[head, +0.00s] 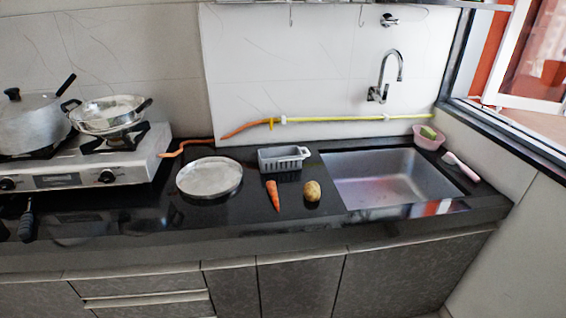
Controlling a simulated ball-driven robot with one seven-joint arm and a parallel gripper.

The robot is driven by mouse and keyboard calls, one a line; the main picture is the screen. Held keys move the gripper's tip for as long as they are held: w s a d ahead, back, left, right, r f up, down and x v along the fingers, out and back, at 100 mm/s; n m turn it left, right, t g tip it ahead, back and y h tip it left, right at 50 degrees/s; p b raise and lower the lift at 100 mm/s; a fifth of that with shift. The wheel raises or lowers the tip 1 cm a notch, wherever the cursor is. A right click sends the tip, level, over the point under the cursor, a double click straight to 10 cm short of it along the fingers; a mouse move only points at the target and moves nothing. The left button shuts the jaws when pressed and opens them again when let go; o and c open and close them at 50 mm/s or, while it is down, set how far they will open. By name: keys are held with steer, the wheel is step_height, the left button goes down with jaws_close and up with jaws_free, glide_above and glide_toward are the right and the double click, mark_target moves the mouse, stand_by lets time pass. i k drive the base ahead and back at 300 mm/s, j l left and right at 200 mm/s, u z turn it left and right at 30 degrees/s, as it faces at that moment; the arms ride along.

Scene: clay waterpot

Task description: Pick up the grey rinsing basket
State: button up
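The grey rinsing basket (283,159) is a small rectangular tub with slots in its side. It sits upright on the black counter, between the round metal plate (209,177) and the sink (388,178). Its inside looks empty, though it is too small to be sure. My gripper does not show in the head view.
A carrot (273,195) and a potato (312,191) lie in front of the basket. A yellow and orange hose (330,119) runs behind it. A gas stove (80,165) with pots stands left. A pink bowl (428,138) and a brush (461,167) are right of the sink.

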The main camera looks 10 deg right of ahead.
mark_target(280, 160)
steer(key=i+j, duration=0.95)
